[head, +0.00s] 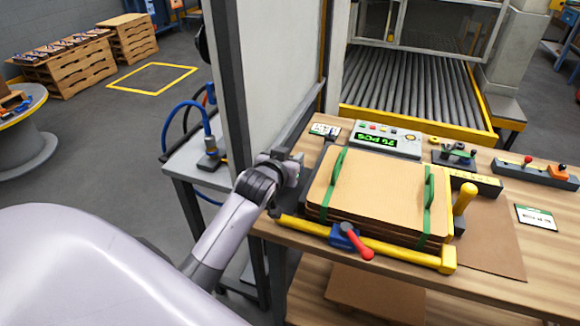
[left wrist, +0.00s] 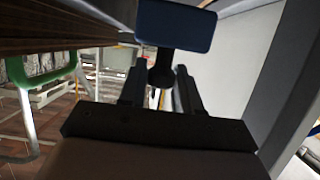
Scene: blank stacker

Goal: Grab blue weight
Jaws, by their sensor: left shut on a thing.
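The blue weight (left wrist: 176,26) shows in the left wrist view as a blue block with a dark neck below it. The dark neck sits between the two fingers of my left gripper (left wrist: 160,84), which is shut on it. In the head view my left gripper (head: 288,166) is at the left edge of the workbench, beside the strapped stack of brown boards (head: 385,190). I cannot make out the blue weight in the head view; the gripper and wrist seem to hide it. My right gripper is not in view.
The wooden workbench (head: 540,262) carries a display box reading "75 PCS" (head: 388,138) and a yellow bar frame with a red-handled blue clamp (head: 343,237). A tall panel (head: 275,70) stands close behind my left gripper. A roller conveyor (head: 410,85) lies beyond.

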